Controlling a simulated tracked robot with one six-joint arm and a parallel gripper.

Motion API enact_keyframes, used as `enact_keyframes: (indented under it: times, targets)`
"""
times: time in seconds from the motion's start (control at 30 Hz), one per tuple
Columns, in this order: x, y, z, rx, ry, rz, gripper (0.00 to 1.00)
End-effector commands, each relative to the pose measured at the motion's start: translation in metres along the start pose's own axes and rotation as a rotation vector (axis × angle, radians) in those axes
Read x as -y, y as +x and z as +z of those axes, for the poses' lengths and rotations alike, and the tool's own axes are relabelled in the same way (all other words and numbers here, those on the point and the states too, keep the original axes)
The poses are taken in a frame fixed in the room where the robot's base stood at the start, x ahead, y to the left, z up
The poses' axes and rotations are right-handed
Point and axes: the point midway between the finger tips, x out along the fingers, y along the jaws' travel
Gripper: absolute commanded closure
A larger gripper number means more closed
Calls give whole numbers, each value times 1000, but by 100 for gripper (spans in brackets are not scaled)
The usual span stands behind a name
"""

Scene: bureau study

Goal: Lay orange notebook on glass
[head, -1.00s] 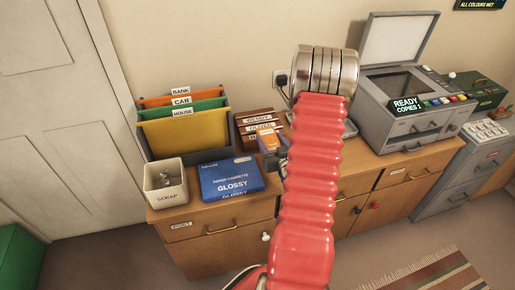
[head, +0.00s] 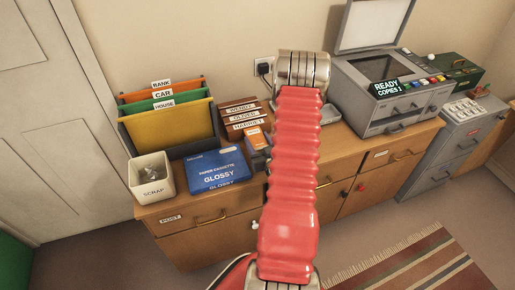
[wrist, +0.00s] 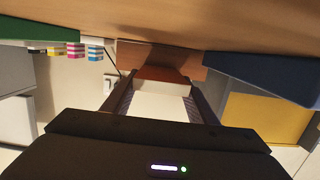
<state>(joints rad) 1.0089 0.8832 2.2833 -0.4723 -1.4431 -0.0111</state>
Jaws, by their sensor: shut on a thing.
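In the wrist view my gripper (wrist: 160,98) has its two dark fingers on either side of a block with an orange-brown strip and a pale face, which I take to be the orange notebook (wrist: 160,74). Its full shape is hidden. The copier glass (head: 374,69) is at the right, bare, under a raised lid (head: 374,22). The copier (head: 398,103) display reads READY COPIES 1.
The cabinet top carries a scrap pot (head: 151,176), a blue GLOSSY box (head: 218,172), a folder rack (head: 172,125), a brown name-labelled rack (head: 243,111) and a small orange-topped box (head: 256,138). A green case (head: 459,72) stands right of the copier.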

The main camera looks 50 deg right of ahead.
Motion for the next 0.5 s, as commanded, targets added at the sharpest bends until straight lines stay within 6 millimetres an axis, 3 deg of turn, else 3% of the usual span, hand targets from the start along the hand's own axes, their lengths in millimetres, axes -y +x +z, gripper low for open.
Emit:
enact_keyframes:
  times: [0.27, 0.5]
  targets:
    - [-1, 0, 1, 0, 0, 1, 70]
    - [-1, 3, 24, 2, 2, 1, 70]
